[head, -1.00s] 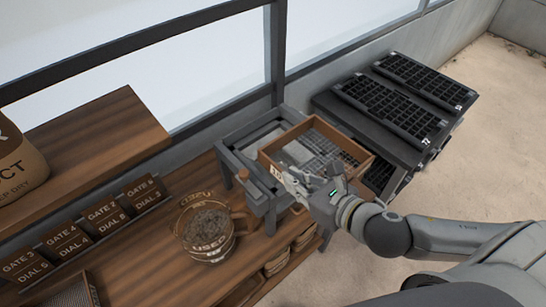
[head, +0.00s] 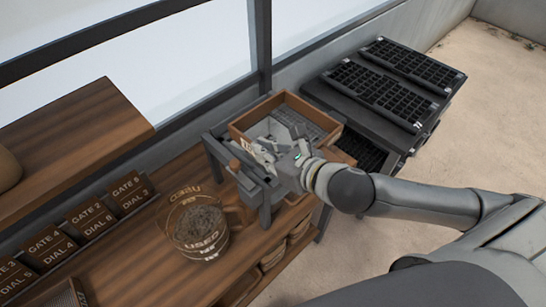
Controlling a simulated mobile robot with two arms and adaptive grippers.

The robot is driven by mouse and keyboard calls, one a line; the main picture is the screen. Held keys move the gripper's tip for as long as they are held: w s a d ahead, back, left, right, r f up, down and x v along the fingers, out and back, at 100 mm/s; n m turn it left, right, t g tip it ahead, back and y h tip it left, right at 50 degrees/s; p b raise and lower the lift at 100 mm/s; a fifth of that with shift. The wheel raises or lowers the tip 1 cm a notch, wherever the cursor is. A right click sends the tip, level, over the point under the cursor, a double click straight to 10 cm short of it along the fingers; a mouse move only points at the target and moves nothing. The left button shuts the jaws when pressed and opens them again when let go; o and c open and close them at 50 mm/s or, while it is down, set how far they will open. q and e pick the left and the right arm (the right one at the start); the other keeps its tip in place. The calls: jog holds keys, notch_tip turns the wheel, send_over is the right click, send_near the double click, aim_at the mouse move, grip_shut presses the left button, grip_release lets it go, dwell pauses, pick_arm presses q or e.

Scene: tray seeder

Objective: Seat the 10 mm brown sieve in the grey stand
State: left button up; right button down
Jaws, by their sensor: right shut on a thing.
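The brown sieve (head: 236,131) is a square wooden frame with a grey mesh floor. In the head view it is over the grey stand (head: 213,150) at the back of the bench. It looks roughly lined up with the stand's top, but I cannot tell whether it rests there or hangs just above. My right gripper (head: 262,148) is shut on the sieve's near wall, and the hand covers part of the mesh and that wall. A pale label there is mostly hidden, so its size cannot be read. My left gripper is not in view.
A bucket marked USED (head: 200,230), full of dark grains, stands left of the stand. Dark gate and dial cards (head: 92,215) line the bench's left. Black cell trays (head: 385,90) lie on a rack to the right. A window post (head: 260,45) rises behind the stand.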

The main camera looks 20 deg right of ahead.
aim_at(247, 150)
jog(key=shift+w+a, duration=0.25)
jog(key=shift+w, duration=0.45)
jog(key=shift+r+x, duration=0.25)
jog(key=shift+x, duration=1.15)
jog(key=shift+w+a+f+b, duration=0.1)
jog(key=shift+w+a+b, duration=0.15)
jog(key=shift+w, duration=0.25)
jog(key=shift+w+a+f+b, duration=0.1)
jog(key=shift+w+a+b, duration=0.15)
jog(key=shift+w, duration=0.25)
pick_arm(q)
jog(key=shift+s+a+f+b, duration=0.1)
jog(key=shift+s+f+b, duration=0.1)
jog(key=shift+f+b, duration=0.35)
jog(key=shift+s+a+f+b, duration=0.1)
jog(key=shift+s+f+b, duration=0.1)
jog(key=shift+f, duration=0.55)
pick_arm(e)
jog(key=shift+w+f, duration=0.1)
jog(key=shift+f, duration=1.65)
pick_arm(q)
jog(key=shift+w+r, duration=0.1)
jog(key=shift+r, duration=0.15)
pick_arm(e)
jog(key=shift+d+f, duration=0.1)
pick_arm(q)
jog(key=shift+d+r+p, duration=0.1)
jog(key=shift+p, duration=0.2)
pick_arm(e)
jog(key=shift+f, duration=0.4)
